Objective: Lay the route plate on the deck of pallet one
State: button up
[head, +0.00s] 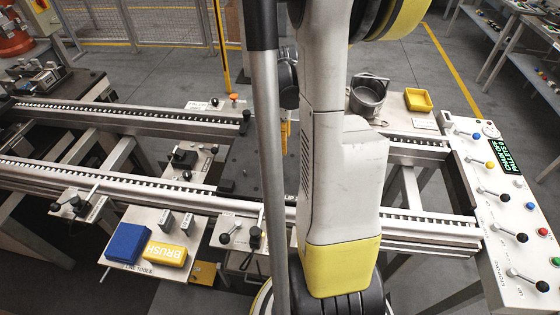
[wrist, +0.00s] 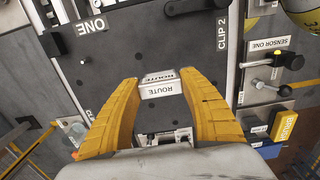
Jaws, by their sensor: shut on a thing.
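My gripper (wrist: 158,79) has its yellow fingers shut on the route plate (wrist: 162,89), a small white block lettered ROUTE, in the wrist view. The dark grey deck of pallet one (wrist: 118,62), with a label ONE, lies beneath and around it. The plate is over the deck; I cannot tell whether it touches. A second ROUTE lettering shows at the plate's far edge.
A CLIP 2 label (wrist: 222,32) and a lever marked SENSOR ONE (wrist: 270,62) are right of the gripper. In the head view, a tool board carries a blue block (head: 128,243) and yellow brush (head: 166,254). A metal pot (head: 367,98) and control panel (head: 505,215) stand right.

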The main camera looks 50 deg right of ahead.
jog(key=shift+s+a+f, duration=0.25)
jog(key=shift+a+f, duration=0.35)
jog(key=shift+a, duration=0.35)
jog(key=shift+a+f+b, duration=0.1)
jog(key=shift+f+b, duration=0.1)
jog(key=shift+b, duration=0.1)
jog(key=shift+f+b, duration=0.9)
jog(key=shift+f, duration=0.95)
jog(key=shift+f, duration=0.1)
jog(key=o, duration=1.1)
notch_tip(320, 180, up, 12)
jog(key=p, duration=0.4)
jog(key=shift+w+p, duration=0.1)
jog(key=shift+p, duration=0.25)
